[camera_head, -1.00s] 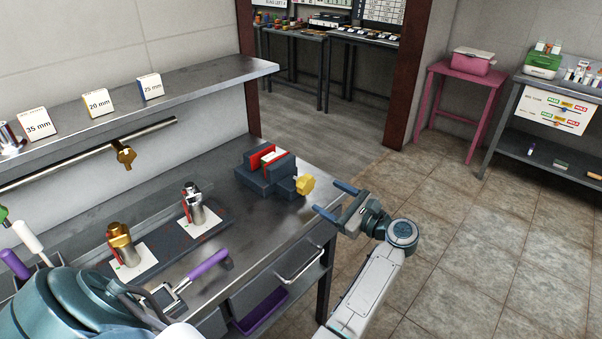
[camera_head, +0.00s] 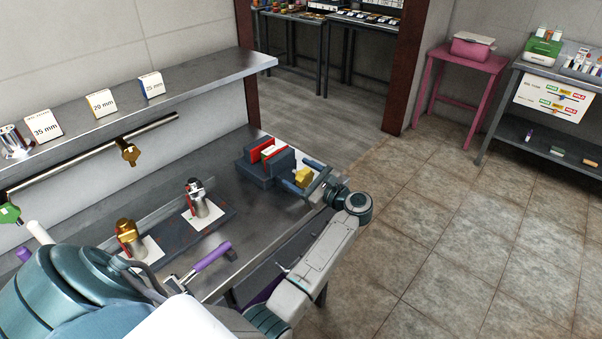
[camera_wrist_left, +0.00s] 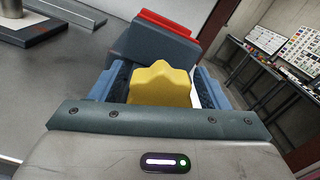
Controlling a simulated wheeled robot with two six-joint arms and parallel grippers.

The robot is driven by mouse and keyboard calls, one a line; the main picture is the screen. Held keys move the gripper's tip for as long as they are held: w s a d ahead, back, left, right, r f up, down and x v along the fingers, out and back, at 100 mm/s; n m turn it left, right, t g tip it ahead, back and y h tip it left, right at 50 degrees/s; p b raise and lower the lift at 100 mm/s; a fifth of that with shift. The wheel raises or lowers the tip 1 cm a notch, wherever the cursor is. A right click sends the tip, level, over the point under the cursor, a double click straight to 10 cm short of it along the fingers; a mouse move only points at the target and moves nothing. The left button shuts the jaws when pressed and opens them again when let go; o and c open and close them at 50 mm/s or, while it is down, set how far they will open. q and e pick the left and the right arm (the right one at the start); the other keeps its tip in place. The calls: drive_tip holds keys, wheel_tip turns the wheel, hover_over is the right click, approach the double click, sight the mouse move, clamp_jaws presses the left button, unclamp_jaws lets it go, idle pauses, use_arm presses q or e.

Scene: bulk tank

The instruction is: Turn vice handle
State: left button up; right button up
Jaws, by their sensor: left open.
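The vice (camera_head: 258,174) is dark blue-grey with red jaw faces and sits at the far right end of the steel bench. A pale block (camera_head: 270,152) is between its jaws. Its yellow lobed handle (camera_head: 303,176) faces the bench's right end. My left gripper (camera_head: 304,180) is open, with one blue finger on each side of the handle. In the left wrist view the handle (camera_wrist_left: 162,84) stands between the two fingers; whether they touch it I cannot tell. My right gripper is not in view.
Two fittings, one gold (camera_head: 130,238) and one silver-red (camera_head: 198,197), stand on white cards left of the vice. A purple-handled tool (camera_head: 212,257) lies near the front edge. A shelf (camera_head: 215,78) with size cards runs above. Open floor lies to the right.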

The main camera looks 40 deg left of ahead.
use_arm(q)
drive_tip(key=shift+c, duration=0.2)
drive_tip(key=c, duration=0.9)
drive_tip(key=shift+f+m+b, duration=0.1)
drive_tip(key=shift+m+b, duration=1.1)
drive_tip(key=shift+m, duration=0.1)
drive_tip(key=shift+m+b, duration=0.35)
drive_tip(key=shift+m, duration=0.45)
drive_tip(key=shift+m+b, duration=0.3)
drive_tip(key=shift+m, duration=1.1)
